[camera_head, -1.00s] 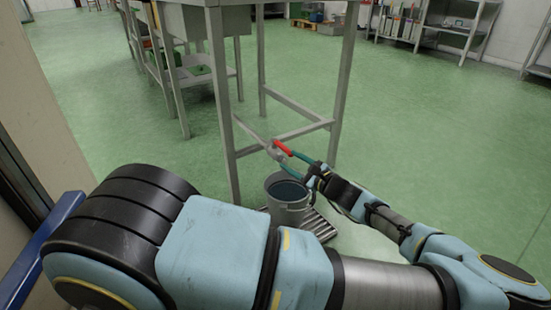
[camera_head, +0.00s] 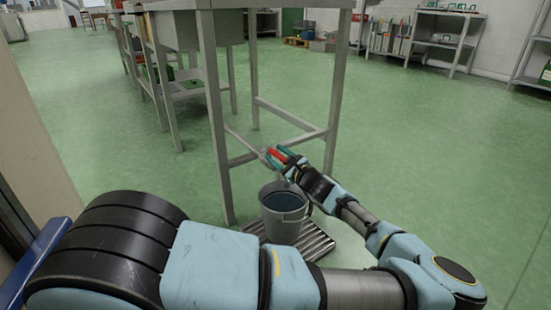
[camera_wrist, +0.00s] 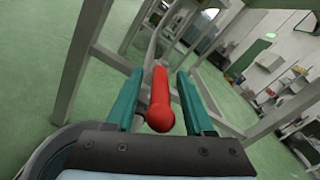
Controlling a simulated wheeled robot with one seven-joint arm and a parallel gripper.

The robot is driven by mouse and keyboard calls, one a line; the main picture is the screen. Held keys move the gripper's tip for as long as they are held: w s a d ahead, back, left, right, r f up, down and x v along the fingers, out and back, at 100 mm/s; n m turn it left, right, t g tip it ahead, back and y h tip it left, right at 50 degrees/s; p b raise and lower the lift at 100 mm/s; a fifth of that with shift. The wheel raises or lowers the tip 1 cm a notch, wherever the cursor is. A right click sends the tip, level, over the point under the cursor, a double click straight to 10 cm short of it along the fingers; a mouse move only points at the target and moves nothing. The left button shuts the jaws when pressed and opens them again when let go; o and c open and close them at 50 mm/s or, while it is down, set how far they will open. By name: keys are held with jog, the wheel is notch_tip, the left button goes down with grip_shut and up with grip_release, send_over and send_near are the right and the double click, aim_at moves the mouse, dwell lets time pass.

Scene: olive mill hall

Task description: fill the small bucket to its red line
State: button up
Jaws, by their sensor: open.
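A grey metal bucket (camera_head: 284,226) stands upright on a slatted grate (camera_head: 318,243) under the steel table frame. Dark liquid seems to show inside it; I cannot make out a red line. A red lever (camera_head: 279,156) sits just above and beyond the bucket, by the table's lower rails. My gripper (camera_head: 277,157) is open, with its teal fingers around the lever. In the wrist view the red lever (camera_wrist: 160,98) lies between the two fingers, with visible gaps on both sides. The bucket's rim (camera_wrist: 45,150) shows partly at lower left there.
The steel table's front leg (camera_head: 216,120) stands left of the bucket, and its right leg (camera_head: 335,95) rises just behind my gripper. Shelves (camera_head: 445,35) stand at the back right. The green floor on the right is open.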

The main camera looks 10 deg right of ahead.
jog(key=shift+w+a, duration=0.15)
jog(key=shift+w, duration=0.15)
jog(key=shift+c, duration=0.2)
grip_shut()
dwell(1.1)
